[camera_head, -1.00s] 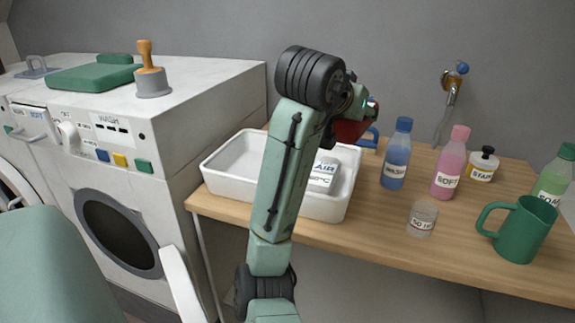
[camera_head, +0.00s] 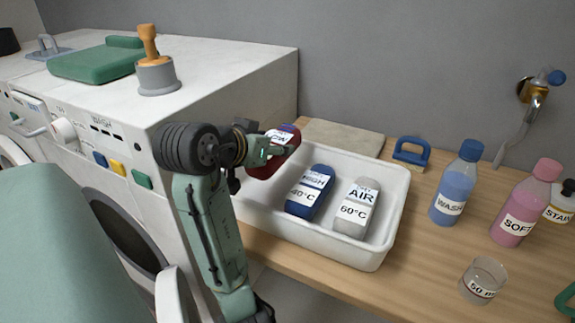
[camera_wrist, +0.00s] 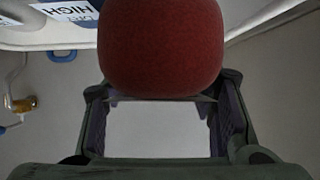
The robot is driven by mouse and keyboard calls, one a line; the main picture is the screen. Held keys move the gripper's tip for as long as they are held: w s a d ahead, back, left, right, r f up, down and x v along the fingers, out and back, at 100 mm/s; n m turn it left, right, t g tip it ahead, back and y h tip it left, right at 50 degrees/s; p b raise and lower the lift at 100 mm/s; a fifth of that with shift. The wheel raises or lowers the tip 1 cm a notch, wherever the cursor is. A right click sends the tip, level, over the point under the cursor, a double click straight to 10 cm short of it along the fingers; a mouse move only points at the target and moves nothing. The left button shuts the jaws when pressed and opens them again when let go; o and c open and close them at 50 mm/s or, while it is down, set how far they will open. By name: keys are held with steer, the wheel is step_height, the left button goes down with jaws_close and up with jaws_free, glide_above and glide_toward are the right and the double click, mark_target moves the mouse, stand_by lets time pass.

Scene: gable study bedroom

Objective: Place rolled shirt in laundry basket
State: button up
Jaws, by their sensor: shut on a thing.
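My gripper (camera_head: 264,151) is shut on a dark red rolled shirt (camera_head: 278,160) with a white label. It holds the roll above the left side of the white basin-like laundry basket (camera_head: 392,215). In the wrist view the red roll (camera_wrist: 160,45) fills the top middle, between the fingers of my gripper (camera_wrist: 163,96). A blue rolled shirt (camera_head: 311,200) labelled HIGH, 40°C lies in the basket. A grey rolled shirt (camera_head: 354,216) labelled AIR, 60°C lies to its right, apart from it. The roll and my arm hide the basket's left back corner.
The white washing machine (camera_head: 225,85) stands close at the left. A folded beige cloth (camera_head: 342,137) and a blue-handled brush (camera_head: 410,150) lie behind the basket. A blue bottle (camera_head: 456,190), a pink bottle (camera_head: 525,205) and a clear cup (camera_head: 483,279) stand to the right.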

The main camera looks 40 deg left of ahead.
steer(key=shift+f+p, duration=0.6)
steer(key=shift+f, duration=3.15)
steer(key=o, duration=1)
steer(key=shift+f, duration=0.15)
